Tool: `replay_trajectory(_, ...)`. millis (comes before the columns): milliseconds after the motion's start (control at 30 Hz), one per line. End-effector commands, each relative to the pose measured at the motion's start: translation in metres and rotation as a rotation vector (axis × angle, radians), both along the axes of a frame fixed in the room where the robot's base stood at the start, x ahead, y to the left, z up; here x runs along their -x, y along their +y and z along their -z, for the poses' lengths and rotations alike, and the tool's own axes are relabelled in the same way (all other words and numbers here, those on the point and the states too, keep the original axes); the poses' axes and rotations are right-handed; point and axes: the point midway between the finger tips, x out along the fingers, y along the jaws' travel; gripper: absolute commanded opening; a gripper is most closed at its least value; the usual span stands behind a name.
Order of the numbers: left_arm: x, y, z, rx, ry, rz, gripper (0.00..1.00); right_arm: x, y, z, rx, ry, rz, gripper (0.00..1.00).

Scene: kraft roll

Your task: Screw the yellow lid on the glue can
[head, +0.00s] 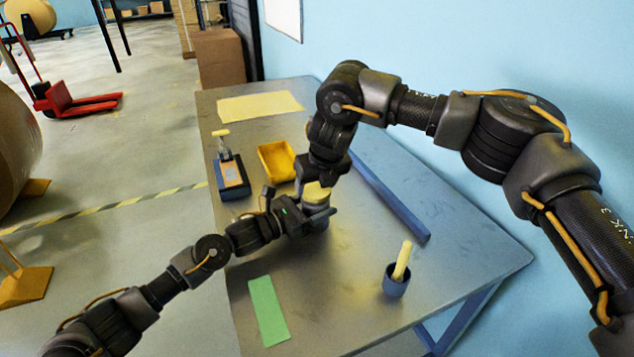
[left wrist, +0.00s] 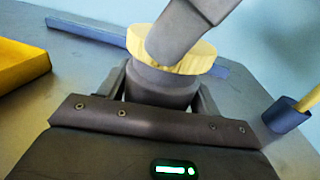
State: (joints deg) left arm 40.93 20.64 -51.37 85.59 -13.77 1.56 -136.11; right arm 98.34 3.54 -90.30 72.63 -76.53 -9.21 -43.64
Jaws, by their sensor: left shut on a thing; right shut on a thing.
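The glue can (head: 317,211) stands on the table, a grey cylinder mostly hidden by my grippers in the head view. In the left wrist view the can (left wrist: 160,85) stands upright between the left fingers. My left gripper (head: 312,216) is shut around its side. The yellow lid (head: 316,193) is at the top of the can, and it also shows in the left wrist view (left wrist: 205,58). My right gripper (head: 318,183) comes down from above and is shut on the lid. The lid looks roughly level; I cannot tell whether its thread is engaged.
A yellow bin (head: 277,160) and a blue-based tool (head: 232,175) lie behind to the left. A long blue bar (head: 390,196) lies at the right. A blue cup (head: 396,284) with a yellow stick and a green sheet (head: 268,310) are nearer. The front middle is clear.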

Motion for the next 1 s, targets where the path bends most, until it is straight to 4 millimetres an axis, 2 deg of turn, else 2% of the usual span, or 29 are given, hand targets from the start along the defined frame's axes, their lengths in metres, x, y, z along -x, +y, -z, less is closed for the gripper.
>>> replay_trajectory(467, 0.0, 0.0, 0.0, 0.0, 0.0, 0.001, 0.23, 0.0, 0.0, 0.01, 0.0, 0.001, 0.0, 0.43)
replay_trajectory(500, 0.0, 0.0, 0.0, 0.0, 0.0, 0.001, 0.0, 0.0, 0.0, 0.009, 0.0, 0.001, 0.002, 0.43)
replay_trajectory(567, 0.0, 0.0, 0.0, -0.001, 0.001, 0.001, 0.0, 0.0, 0.001, 0.009, 0.001, 0.001, 0.022, 0.43)
replay_trajectory(667, 0.0, 0.0, 0.0, 0.0, 0.0, 0.001, 0.0, 0.001, 0.003, 0.01, 0.002, 0.004, 0.14, 0.43)
replay_trajectory(1000, 0.0, 0.0, 0.0, -0.001, 0.0, 0.001, 0.0, 0.0, 0.007, 0.013, 0.016, -0.002, 0.95, 0.43)
